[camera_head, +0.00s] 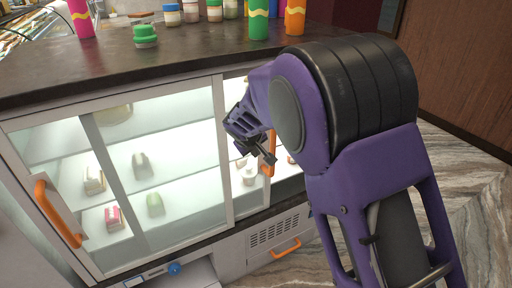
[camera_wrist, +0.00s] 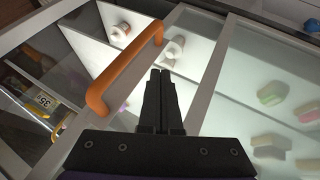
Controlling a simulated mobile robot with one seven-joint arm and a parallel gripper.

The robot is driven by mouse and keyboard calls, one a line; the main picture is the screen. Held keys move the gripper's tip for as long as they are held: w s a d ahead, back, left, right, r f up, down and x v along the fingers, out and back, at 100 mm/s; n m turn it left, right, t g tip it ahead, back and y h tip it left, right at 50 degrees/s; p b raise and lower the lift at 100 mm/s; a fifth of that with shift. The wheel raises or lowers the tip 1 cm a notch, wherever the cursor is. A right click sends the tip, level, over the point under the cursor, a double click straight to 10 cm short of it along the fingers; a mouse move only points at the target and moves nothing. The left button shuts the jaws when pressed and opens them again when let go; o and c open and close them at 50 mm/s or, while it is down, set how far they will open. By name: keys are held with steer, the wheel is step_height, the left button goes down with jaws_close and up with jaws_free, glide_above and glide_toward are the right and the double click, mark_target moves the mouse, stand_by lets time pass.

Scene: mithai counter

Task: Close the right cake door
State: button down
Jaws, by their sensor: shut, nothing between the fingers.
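The cake case has sliding glass doors in white frames. The right cake door carries an upright orange handle (camera_head: 269,153), partly hidden behind my gripper (camera_head: 264,156) in the head view. In the wrist view the handle (camera_wrist: 124,73) is a thick orange bar just left of and beyond my fingertips. My gripper (camera_wrist: 161,78) is shut and empty, and its fingers point towards the door frame beside the handle. I cannot tell whether they touch. My arm hides the right end of the case, so how far the door stands open is unclear.
The left door has its own orange handle (camera_head: 58,211). Cakes and pastries (camera_head: 140,163) sit on shelves behind the glass. The dark countertop (camera_head: 180,56) holds a green jar (camera_head: 145,36) and several cups. A lower drawer has an orange handle (camera_head: 286,249). Marble-patterned floor (camera_head: 465,165) lies right.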

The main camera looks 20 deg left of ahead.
steer(key=w+d+f, duration=0.1)
steer(key=w+f, duration=0.2)
steer(key=w, duration=0.3)
steer(key=shift+w+d+f, duration=0.2)
steer(key=shift+d+f, duration=0.05)
steer(key=shift+f, duration=0.1)
